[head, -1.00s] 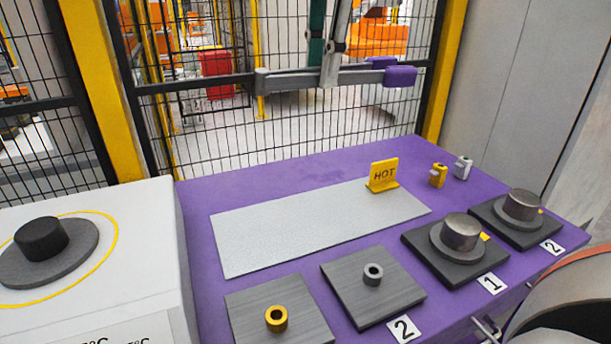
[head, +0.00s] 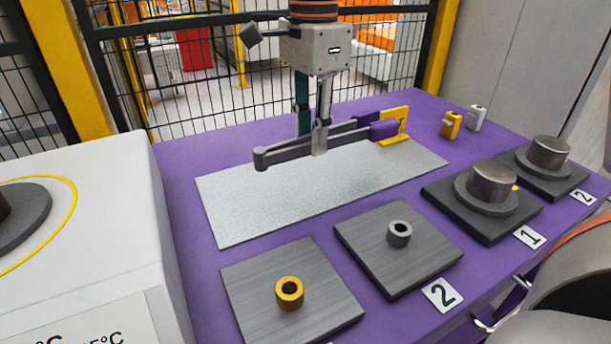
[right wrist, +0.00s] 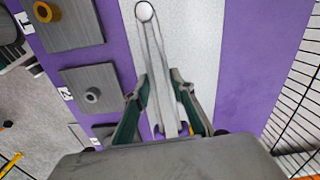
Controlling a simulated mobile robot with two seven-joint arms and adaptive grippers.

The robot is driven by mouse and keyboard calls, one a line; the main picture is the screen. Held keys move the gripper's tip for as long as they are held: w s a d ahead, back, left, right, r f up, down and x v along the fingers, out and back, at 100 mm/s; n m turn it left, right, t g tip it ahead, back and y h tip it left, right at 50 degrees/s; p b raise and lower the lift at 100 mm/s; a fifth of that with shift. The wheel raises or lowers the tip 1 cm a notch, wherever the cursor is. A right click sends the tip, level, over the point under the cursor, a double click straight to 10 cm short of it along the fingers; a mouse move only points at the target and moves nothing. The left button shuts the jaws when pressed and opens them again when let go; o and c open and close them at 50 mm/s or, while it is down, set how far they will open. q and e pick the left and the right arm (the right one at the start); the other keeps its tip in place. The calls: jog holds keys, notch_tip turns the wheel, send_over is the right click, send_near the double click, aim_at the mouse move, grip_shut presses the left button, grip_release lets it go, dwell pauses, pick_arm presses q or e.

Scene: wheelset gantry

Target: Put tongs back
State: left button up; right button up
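The tongs (head: 290,149) are two long grey arms with a round joined end at the left and purple handle ends (head: 383,131) at the right. My right gripper (head: 312,145) points down with one finger on each side of the tongs and is shut on them near mid-length. The tongs lie level over the light grey mat (head: 235,215), seemingly a little above it. In the right wrist view the tongs (right wrist: 155,50) run between the fingers (right wrist: 163,90) over the mat. My left gripper is not in view.
Plates with a yellow ring (head: 289,292) and a grey ring (head: 399,234) are in front. Metal cylinders (head: 491,182) on dark bases stand right. A mesh fence (head: 185,100) is behind.

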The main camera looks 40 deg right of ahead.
aim_at(310, 190)
notch_tip(310, 190, down, 3)
jog(key=shift+f, duration=0.1)
jog(key=shift+f+b, duration=0.25)
jog(key=shift+b, duration=0.05)
notch_tip(310, 190, down, 4)
jog(key=shift+f+b, duration=0.2)
jog(key=shift+b, duration=0.3)
pick_arm(q)
jog(key=d+n, duration=0.1)
jog(key=d, duration=0.1)
jog(key=shift+d+r+n+t, duration=0.3)
jog(key=shift+d+r+n, duration=0.05)
jog(key=shift+n, duration=0.05)
pick_arm(e)
jog(key=shift+r, duration=0.15)
jog(key=shift+f, duration=0.3)
jog(key=o, duration=0.5)
jog(key=shift+c, duration=0.2)
pick_arm(q)
jog(key=shift+s+f+h, duration=0.1)
jog(key=shift+f+h, duration=0.05)
jog(key=shift+h, duration=0.15)
pick_arm(e)
jog(key=shift+o, duration=0.6)
